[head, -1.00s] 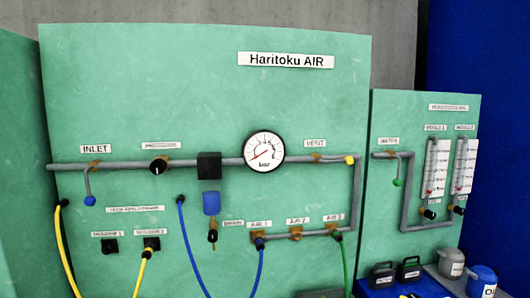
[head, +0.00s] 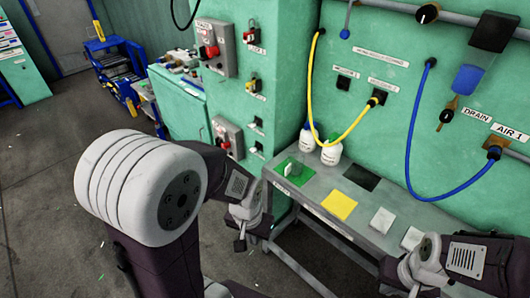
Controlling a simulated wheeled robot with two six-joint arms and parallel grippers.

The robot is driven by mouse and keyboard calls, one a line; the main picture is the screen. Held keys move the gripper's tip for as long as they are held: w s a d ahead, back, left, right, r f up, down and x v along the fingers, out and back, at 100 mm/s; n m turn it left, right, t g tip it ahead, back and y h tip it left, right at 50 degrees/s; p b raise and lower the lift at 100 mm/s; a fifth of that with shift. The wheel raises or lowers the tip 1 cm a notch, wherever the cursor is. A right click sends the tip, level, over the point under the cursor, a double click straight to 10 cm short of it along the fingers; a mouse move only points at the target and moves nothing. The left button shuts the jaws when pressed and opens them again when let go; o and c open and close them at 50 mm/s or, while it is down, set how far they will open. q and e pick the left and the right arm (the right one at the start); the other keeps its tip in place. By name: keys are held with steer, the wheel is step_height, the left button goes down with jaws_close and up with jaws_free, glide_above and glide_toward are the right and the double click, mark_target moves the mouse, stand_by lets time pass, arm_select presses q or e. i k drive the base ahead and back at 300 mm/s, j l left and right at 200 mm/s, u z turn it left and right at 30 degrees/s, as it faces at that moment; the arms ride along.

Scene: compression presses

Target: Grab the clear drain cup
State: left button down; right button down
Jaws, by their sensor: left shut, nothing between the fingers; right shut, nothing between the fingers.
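A small greenish, cup-like object (head: 291,169) stands on a green mat (head: 283,177) at the left end of the grey bench. It is too small to tell whether it is the clear drain cup. My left gripper (head: 240,243) is shut and empty, to the left of the bench and lower in the picture than the mat. My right gripper (head: 406,272) is shut and empty near the bench's right front part, apart from the cup-like object.
The grey bench (head: 311,197) also holds two white bottles (head: 331,150), a dark mat (head: 361,177), a yellow mat (head: 339,205) and white pieces (head: 382,220). Yellow (head: 313,90) and blue (head: 410,130) hoses hang before the panel. A blue cart (head: 118,70) stands back left.

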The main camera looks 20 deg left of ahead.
mark_target(296, 159)
steer(key=u, duration=0.5)
steer(key=i+j+u, duration=0.45)
steer(key=i+j, duration=0.15)
steer(key=j, duration=0.1)
